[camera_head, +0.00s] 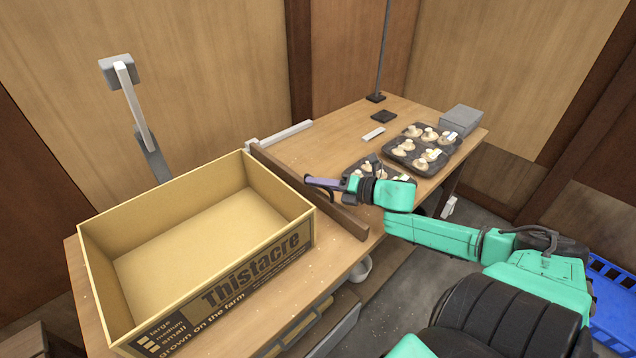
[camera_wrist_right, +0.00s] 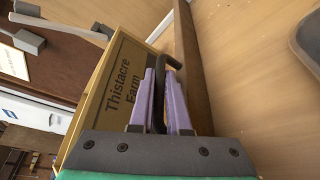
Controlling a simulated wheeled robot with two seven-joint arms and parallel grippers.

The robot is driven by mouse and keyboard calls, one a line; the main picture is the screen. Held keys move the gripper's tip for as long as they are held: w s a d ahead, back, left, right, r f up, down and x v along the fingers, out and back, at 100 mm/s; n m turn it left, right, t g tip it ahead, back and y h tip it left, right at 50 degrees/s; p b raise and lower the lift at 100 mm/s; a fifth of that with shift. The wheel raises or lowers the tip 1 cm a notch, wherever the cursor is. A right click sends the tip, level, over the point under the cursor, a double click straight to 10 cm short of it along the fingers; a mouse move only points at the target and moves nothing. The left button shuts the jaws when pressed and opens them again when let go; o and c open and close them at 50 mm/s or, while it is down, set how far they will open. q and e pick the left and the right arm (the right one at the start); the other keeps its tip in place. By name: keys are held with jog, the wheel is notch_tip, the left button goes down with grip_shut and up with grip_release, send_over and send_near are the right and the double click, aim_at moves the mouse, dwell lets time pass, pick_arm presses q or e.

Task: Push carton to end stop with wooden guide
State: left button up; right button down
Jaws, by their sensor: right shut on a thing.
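An open, empty tan carton (camera_head: 205,290) with "Thistacre" print stands upright on the left part of the table. It also shows in the right wrist view (camera_wrist_right: 118,75). The wooden guide (camera_head: 345,216), a long dark brown board, stands on edge along the carton's right side. Whether they touch is hard to tell. My right gripper (camera_head: 320,184) is shut on the guide's dark curved handle (camera_wrist_right: 158,112), with its purple fingers on either side. A pale bar (camera_head: 286,132) lies at the guide's far end; I cannot tell if it is the end stop. My left gripper is not in view.
Dark trays of mushrooms (camera_head: 398,157) sit right of the guide, beyond my right gripper. A grey box (camera_head: 461,120) and a thin pole (camera_head: 383,50) are farther back. A grey-headed post (camera_head: 118,70) rises behind the carton. A blue crate (camera_head: 612,285) stands at right.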

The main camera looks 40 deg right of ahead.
jog(key=shift+a, duration=0.25)
jog(key=a, duration=0.1)
jog(key=a+p, duration=0.2)
jog(key=a, duration=0.1)
jog(key=shift+s+a, duration=0.1)
jog(key=shift+s, duration=0.15)
jog(key=shift+a, duration=0.3)
jog(key=c, duration=1.2)
grip_release()
jog(key=shift+o, duration=0.2)
jog(key=shift+s, duration=0.1)
